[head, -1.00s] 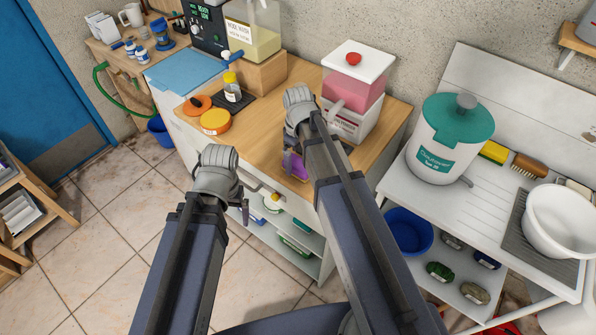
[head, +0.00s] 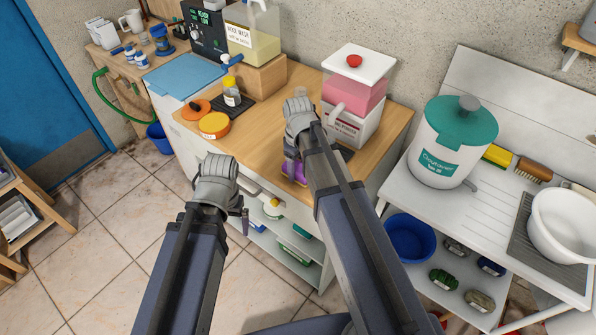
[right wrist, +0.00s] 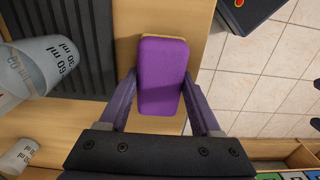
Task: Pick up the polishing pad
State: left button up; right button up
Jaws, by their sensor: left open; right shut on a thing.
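The polishing pad is a purple block with a tan layer under it (right wrist: 164,72), upright in the right wrist view. It also shows as a small purple patch at the counter's front edge in the head view (head: 297,176). My right gripper (head: 292,167) is shut on it, one finger along each side. I cannot tell whether the pad touches the counter. My left gripper (head: 245,222) is open and empty, in front of the cabinet. Its fingers are mostly hidden by its wrist.
The wooden counter (head: 268,130) holds an orange tin (head: 214,125), a yellow-capped bottle (head: 232,92) and a pink-filled dispenser (head: 352,95). Tiled floor (head: 110,235) is open at left.

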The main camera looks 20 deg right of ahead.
aim_at(298, 167)
jog(key=c, duration=0.4)
jog(key=shift+r, duration=0.15)
notch_tip(298, 167, up, 10)
jog(key=p, duration=1)
jog(key=shift+f, duration=0.2)
jog(key=o, duration=0.8)
jog(key=c, duration=0.7)
